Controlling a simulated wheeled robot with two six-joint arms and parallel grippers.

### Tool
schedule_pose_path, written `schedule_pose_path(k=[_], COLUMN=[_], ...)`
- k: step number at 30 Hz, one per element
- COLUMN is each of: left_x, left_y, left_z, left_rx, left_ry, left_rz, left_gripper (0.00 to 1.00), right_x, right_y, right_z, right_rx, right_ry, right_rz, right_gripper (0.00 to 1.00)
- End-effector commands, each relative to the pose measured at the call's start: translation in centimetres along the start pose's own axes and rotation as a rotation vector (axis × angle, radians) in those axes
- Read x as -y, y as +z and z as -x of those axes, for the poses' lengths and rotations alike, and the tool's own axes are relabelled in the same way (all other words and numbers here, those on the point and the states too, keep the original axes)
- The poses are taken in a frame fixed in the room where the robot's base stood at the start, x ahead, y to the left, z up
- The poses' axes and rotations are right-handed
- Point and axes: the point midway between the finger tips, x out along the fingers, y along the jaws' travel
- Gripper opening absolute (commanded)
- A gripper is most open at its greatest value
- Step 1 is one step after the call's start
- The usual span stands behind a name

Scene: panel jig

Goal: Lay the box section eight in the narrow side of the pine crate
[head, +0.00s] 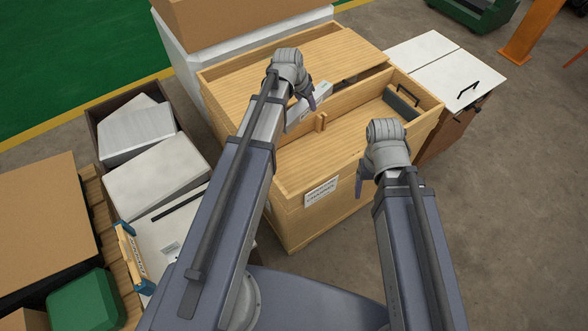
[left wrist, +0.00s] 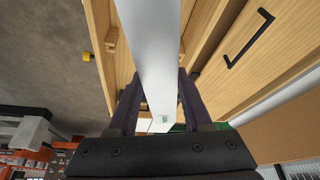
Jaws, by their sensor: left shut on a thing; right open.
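The pine crate (head: 290,222) stands in the middle of the head view, with a paper label on its front wall. A wooden board with a small knob (head: 320,122) lies across its middle. My left gripper (head: 304,97) is above the crate, shut on a light grey box section (head: 298,112), partly hidden by my arm. In the left wrist view the box section (left wrist: 150,45) runs lengthwise between the fingers, with a small green mark at its near end. My right gripper (head: 364,184) is open and empty at the crate's front right. The height of the box section above the crate is unclear.
A dark grey block (head: 402,101) sits inside the crate's right end, near a black handle. A white-topped cabinet (head: 432,58) stands behind right. A dark bin (head: 103,112) with pale blocks is at left, and a green case (head: 85,302) lies lower left. Floor at right is clear.

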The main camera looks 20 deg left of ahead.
Motion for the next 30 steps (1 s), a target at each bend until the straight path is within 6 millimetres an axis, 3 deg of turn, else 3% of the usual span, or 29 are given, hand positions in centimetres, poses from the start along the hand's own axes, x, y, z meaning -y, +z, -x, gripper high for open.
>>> schedule_pose_path(k=[1, 6, 18, 24, 30], left_x=[0.1, 0.1, 0.1, 0.1, 0.1], left_y=[0.9, 3.0, 7.4, 8.6, 9.0], left_z=[-2.3, -7.4, -18.0, -21.0, -22.0], left_rx=[0.001, 0.003, 0.002, 0.0, -0.002], left_ry=[0.005, 0.028, 0.084, 0.103, 0.111], left_rz=[-0.012, -0.067, -0.203, -0.249, -0.27], left_gripper=[0.0, 0.0, 0.0, 0.0, 0.0], right_x=[0.2, 0.8, 1.9, 2.2, 2.3], right_y=[-0.1, -0.5, -1.1, -1.3, -1.4], right_z=[-2.5, -7.9, -19.3, -22.6, -23.7], right_rx=[0.0, 0.0, 0.0, 0.0, 0.0], right_ry=[0.0, 0.0, 0.0, 0.0, 0.0], right_rz=[0.0, 0.0, 0.001, 0.001, 0.001], right_gripper=[0.81, 0.85, 0.85, 0.85, 0.85])
